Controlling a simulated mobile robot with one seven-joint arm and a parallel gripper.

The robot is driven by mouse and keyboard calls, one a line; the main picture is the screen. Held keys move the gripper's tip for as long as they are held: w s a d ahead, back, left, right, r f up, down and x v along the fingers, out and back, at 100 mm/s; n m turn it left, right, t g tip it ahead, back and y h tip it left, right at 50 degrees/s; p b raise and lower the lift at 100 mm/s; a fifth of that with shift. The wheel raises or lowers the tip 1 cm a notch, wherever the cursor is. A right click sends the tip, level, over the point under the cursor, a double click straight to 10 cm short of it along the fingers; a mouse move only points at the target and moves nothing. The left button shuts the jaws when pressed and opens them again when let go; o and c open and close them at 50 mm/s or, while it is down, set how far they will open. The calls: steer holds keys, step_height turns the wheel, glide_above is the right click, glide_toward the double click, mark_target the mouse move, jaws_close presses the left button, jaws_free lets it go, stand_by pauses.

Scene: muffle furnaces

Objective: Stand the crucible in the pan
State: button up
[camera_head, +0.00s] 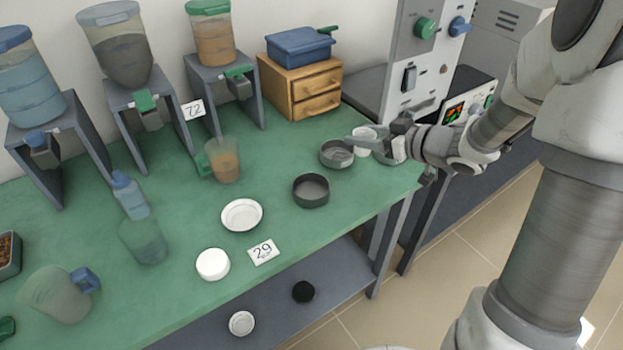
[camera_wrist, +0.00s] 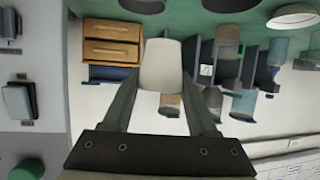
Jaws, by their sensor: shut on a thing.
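My gripper (camera_head: 378,143) is shut on a white crucible (camera_head: 363,139), near the back right of the green table. In the wrist view the crucible (camera_wrist: 160,66) sits between the two fingers. The other pan (camera_head: 311,200) is nearer the front and looks empty. I cannot tell how high the crucible is above the table.
A white dish (camera_head: 242,215), a white round lid (camera_head: 213,264) and a card (camera_head: 263,251) marked 29 lie front left. A wooden drawer box (camera_head: 300,87), dispensers and a furnace control panel (camera_head: 418,60) stand at the back.

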steer(key=shift+s+d+r+n+g+y+p, duration=0.1)
steer(key=shift+s+r+n+g+y+p, duration=0.15)
steer(key=shift+n+g+y, duration=0.25)
steer(key=shift+s+r+n+g+y+p, duration=0.1)
steer(key=shift+s+n+g+y+p, duration=0.25)
steer(key=shift+n, duration=0.25)
steer(key=shift+g, duration=0.25)
steer(key=shift+s+a+f+n+y, duration=0.15)
steer(key=shift+a+f+n+y, duration=0.1)
steer(key=shift+f+n, duration=0.05)
steer(key=b, duration=0.5)
glide_above(311, 193)
step_height(311, 193, down, 7)
steer(key=shift+r, duration=0.15)
steer(key=shift+f+b, duration=0.65)
steer(key=shift+f, duration=1.3)
steer(key=shift+f, duration=0.1)
steer(key=o, duration=1.3)
